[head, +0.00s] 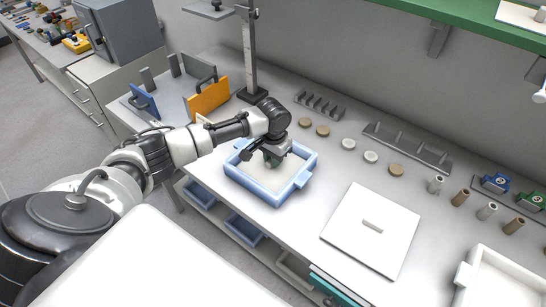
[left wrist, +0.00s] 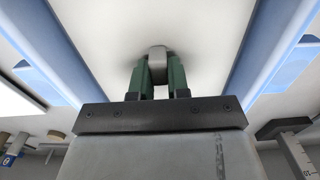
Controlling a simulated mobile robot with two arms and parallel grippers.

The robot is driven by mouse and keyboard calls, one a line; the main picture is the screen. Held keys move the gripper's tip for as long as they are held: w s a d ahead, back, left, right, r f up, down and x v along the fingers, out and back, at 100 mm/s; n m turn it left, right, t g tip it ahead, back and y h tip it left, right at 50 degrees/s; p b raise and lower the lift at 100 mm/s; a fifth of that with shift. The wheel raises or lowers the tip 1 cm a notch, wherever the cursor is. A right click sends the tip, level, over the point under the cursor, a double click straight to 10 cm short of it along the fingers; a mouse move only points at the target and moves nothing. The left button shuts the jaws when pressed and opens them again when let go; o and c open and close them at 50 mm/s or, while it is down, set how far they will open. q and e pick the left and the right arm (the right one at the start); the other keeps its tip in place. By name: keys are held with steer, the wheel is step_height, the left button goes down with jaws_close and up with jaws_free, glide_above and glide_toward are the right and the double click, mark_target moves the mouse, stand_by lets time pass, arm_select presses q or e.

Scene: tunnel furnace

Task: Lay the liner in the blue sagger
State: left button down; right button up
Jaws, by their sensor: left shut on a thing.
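The blue sagger (head: 252,186) is an open, light-blue tray with side tabs, standing on the bench left of the middle in the head view. My left gripper (head: 272,160) reaches down inside its walls. In the left wrist view, its green fingers (left wrist: 157,70) are shut on a small grey knob (left wrist: 157,51) on a pale flat plate, the liner (left wrist: 205,25). The sagger's blue walls (left wrist: 268,48) show on both sides of the liner. The gripper partly hides the liner in the head view, and I cannot tell whether it touches the sagger floor. My right gripper is not in view.
A white square plate with a handle (head: 348,238) lies right of the sagger. Several round discs (head: 348,144) lie behind it. A grey post stand (head: 250,60) and an orange panel (head: 208,99) stand back left. A white tray (head: 461,275) is at lower right.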

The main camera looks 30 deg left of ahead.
arm_select(q)
steer(key=shift+f, duration=0.2)
steer(key=c, duration=1)
jaws_free()
step_height(320, 180, up, 11)
steer(key=shift+f+b, duration=0.1)
steer(key=shift+b, duration=0.45)
